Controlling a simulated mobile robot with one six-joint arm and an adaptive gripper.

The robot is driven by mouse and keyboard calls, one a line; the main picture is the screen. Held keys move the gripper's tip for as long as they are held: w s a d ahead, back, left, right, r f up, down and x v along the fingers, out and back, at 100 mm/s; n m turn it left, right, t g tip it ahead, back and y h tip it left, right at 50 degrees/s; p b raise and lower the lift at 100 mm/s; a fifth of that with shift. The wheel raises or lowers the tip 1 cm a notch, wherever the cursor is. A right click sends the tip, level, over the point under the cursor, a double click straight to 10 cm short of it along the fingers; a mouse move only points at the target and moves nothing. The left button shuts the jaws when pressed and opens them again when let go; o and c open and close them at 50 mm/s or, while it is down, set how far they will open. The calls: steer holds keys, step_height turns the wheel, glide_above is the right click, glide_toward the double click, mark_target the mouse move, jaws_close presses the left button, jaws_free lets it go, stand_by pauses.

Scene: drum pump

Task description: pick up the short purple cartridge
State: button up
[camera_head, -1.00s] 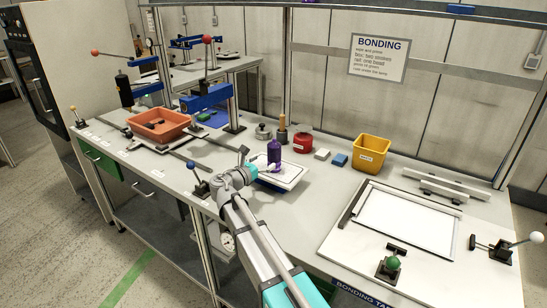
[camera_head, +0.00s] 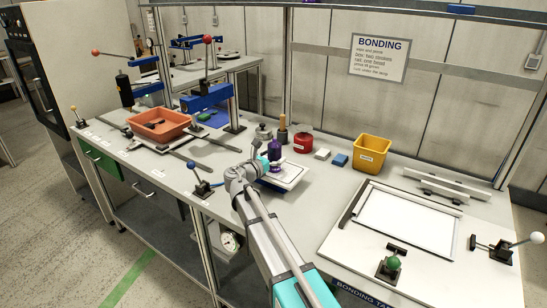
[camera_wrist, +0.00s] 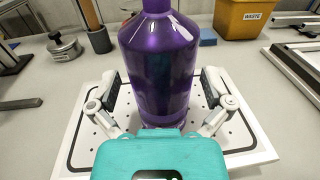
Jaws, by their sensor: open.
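The short purple cartridge (camera_wrist: 158,65) stands upright on a white tray (camera_wrist: 243,140) with small holes and a dark border line. It also shows in the head view (camera_head: 275,150), partly hidden by my gripper (camera_head: 263,163). In the wrist view my gripper (camera_wrist: 162,88) is open, with one finger on each side of the cartridge's lower body. A gap shows beside the right finger; contact on the left is hard to tell. The cartridge's top is cut off in the wrist view.
A yellow waste bin (camera_head: 371,153), a blue block (camera_head: 340,160), a white block (camera_head: 322,154) and a red can (camera_head: 303,143) stand behind and to the right. A metal pot (camera_head: 263,132) and a wooden-handled tool (camera_head: 283,132) stand behind. An orange tray (camera_head: 160,124) is at left.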

stand_by(0.5)
steer(key=c, duration=1.2)
steer(key=shift+r, duration=0.1)
step_height(320, 180, up, 3)
steer(key=p, duration=0.3)
steer(key=s+a+r+p, duration=0.1)
steer(key=s+r+p, duration=0.2)
steer(key=s, duration=0.1)
steer(key=s+a+r+p, duration=0.2)
steer(key=s+r+p, duration=0.1)
steer(key=s, duration=0.2)
steer(key=s+a+r+p, duration=0.1)
steer(key=s+r+p, duration=0.2)
steer(key=s+p, duration=0.1)
steer(key=shift+s+a+r, duration=0.15)
steer(key=shift+r, duration=0.25)
